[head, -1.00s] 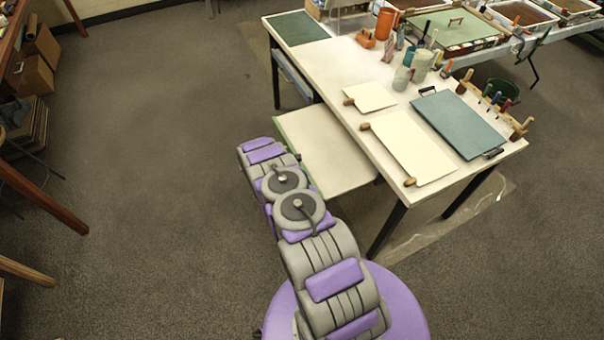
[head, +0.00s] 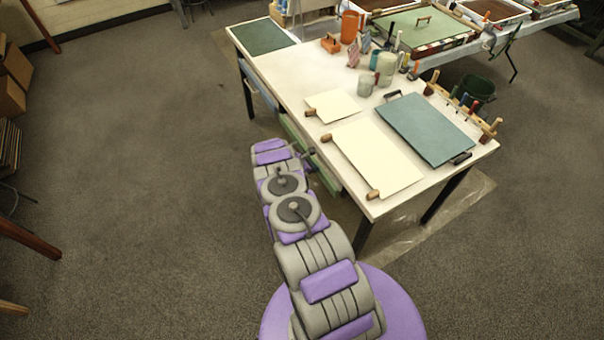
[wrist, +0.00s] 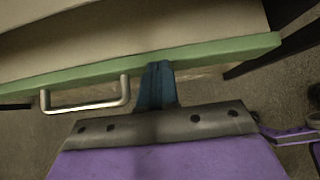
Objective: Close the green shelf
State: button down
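The green shelf shows in the head view (head: 322,174) as a thin green front along the near left side of the white table (head: 296,78), mostly under the tabletop. In the wrist view its green front edge (wrist: 205,53) runs across the picture, with a strip of beige surface behind it. A metal bar handle (wrist: 88,107) sits on the front, left of my gripper. My gripper (wrist: 157,72) has its dark blue fingers together, with their tips at the green front; exact contact is hard to tell. In the head view my arm largely hides the gripper.
On the table lie cream sheets (head: 376,157), a green board with handles (head: 428,128) and several jars and tools. A table leg (head: 364,236) stands right of the shelf. Open carpet lies to the left.

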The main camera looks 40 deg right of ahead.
jog(key=shift+s+d+f, duration=0.1)
jog(key=shift+s, duration=0.15)
dwell(0.3)
